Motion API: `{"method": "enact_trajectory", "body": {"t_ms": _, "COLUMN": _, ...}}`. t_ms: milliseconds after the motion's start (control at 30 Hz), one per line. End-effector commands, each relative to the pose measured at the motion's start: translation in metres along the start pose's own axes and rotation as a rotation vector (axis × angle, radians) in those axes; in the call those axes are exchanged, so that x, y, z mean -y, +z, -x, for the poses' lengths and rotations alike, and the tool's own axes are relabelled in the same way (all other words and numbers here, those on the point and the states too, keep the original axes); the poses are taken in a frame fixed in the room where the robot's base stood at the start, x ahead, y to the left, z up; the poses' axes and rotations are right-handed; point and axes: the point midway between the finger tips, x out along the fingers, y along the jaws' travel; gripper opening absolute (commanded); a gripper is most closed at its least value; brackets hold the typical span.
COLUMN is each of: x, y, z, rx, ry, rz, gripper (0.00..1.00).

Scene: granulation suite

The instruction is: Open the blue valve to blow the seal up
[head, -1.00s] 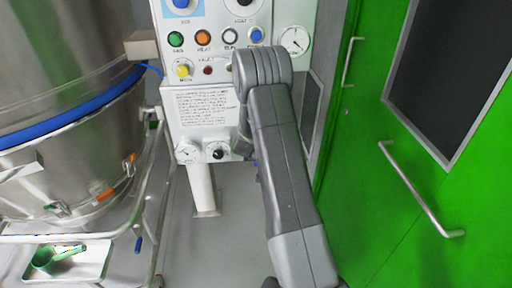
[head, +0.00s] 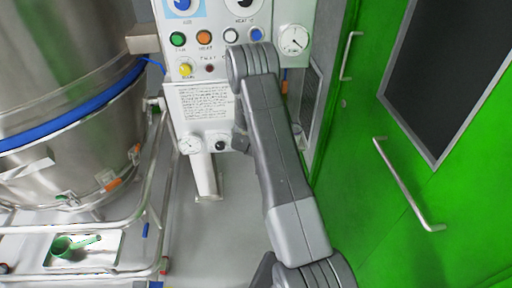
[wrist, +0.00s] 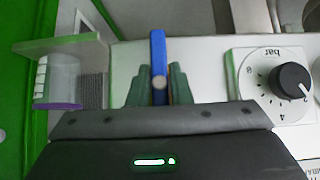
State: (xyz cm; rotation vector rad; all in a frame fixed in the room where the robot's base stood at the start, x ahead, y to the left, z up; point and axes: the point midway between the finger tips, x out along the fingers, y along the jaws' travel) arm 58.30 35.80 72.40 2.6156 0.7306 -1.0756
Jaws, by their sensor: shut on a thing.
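The blue valve's lever (wrist: 158,52) stands upright in the wrist view, with a pale round pivot on it, against the white panel side. My gripper (wrist: 159,84) has its two grey-green fingers on either side of the lever and is shut on it. In the head view my own arm reaches up to the control panel (head: 205,102) and hides both the gripper and the blue valve. The seal cannot be made out for certain.
A black pressure knob (wrist: 292,80) marked bar sits right of the lever. A clear-walled box with a purple base (wrist: 57,106) is at left. In the head view, a steel vessel (head: 65,110) stands left and a green door (head: 365,165) right. Grey floor (head: 235,230) shows between.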

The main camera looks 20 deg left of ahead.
Motion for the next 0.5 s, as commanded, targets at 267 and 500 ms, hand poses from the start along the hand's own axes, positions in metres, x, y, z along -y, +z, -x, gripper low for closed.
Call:
{"method": "enact_trajectory", "body": {"t_ms": 267, "x": 0.0004, "y": 0.0003, "z": 0.0005, "rx": 0.001, "ry": -0.001, "rz": 0.001, "gripper": 0.4}}
{"method": "enact_trajectory", "body": {"t_ms": 500, "x": 0.0002, "y": 0.0005, "z": 0.0005, "rx": 0.002, "ry": -0.001, "rz": 0.0, "gripper": 0.4}}
